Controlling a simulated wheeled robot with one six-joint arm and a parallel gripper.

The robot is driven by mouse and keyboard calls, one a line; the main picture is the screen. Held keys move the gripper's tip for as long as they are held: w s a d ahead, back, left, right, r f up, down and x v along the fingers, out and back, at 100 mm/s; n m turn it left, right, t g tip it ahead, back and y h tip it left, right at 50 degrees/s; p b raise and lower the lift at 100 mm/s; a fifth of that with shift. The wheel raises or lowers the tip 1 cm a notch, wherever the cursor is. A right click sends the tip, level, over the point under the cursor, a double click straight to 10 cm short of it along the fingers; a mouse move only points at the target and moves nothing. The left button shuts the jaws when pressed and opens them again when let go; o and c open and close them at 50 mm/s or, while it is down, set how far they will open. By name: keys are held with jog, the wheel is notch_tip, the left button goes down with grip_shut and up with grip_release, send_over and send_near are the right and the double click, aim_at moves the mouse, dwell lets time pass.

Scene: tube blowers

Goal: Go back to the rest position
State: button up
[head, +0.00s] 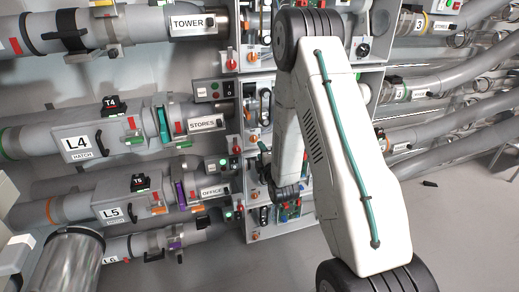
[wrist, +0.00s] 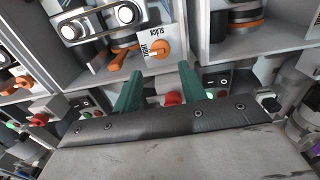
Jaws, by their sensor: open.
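My gripper (wrist: 160,78) shows in the wrist view as two teal fingers, spread apart with nothing held between them. The fingers point toward a grey panel with an orange knob (wrist: 159,48) on a white label. A red button (wrist: 172,98) shows behind and between the fingers. I cannot tell whether the fingers touch anything. In the head view my white arm reaches across the middle to the rack of blower units, and it hides most of my gripper.
Tubes with hatches L4 (head: 78,143) and L5 (head: 112,212) run along the left. Grey tubes (head: 455,70) fan out on the right. A clear metallic cylinder (head: 70,262) stands at the lower left. The grey floor (head: 460,235) at the lower right is mostly free, with a small dark object (head: 430,184).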

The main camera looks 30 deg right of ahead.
dwell(0.6)
jog(key=s+a+f+m+g+y, duration=0.3)
jog(key=s+f+m+g, duration=0.45)
jog(key=f+g, duration=0.2)
jog(key=s+a+r+m+g, duration=0.2)
jog(key=s+a+r, duration=0.3)
jog(key=s+r, duration=0.5)
jog(key=s+a+r+m+g+y, duration=0.1)
jog(key=s+a+r, duration=0.4)
jog(key=s+r, duration=0.5)
jog(key=s+a+r+m+g+y, duration=0.1)
jog(key=s+a+r+m+g, duration=0.2)
jog(key=s+a+r, duration=0.3)
jog(key=shift+s+r+m, duration=0.75)
jog(key=shift+s+r, duration=1.3)
jog(key=shift+r, duration=1.05)
jog(key=shift+a+g, duration=0.1)
jog(key=shift+g, duration=0.15)
